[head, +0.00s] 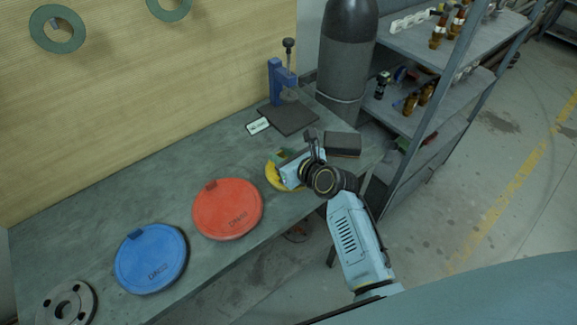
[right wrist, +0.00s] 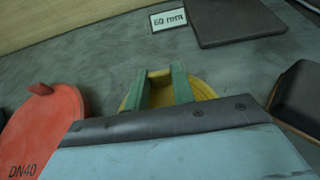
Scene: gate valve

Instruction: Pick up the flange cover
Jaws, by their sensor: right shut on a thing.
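A yellow flange cover (head: 272,178) lies on the bench, partly hidden under my right gripper (head: 284,157). In the right wrist view the yellow cover (right wrist: 205,91) shows behind and beside the green fingers of the right gripper (right wrist: 163,84). The fingers are shut on its raised yellow tab. I cannot tell whether the cover touches the bench. A red cover (head: 228,209) marked DN40 and a blue cover (head: 151,259) lie flat to the left, each with a small tab. My left gripper is not in view.
A grey metal flange (head: 66,304) lies at the bench's near left. A blue clamp stand (head: 276,82), a dark pad (head: 289,118), a "60 mm" label (head: 258,126) and a dark block (head: 342,144) are behind the gripper. A shelf (head: 420,125) and a dark cylinder (head: 346,50) stand at right.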

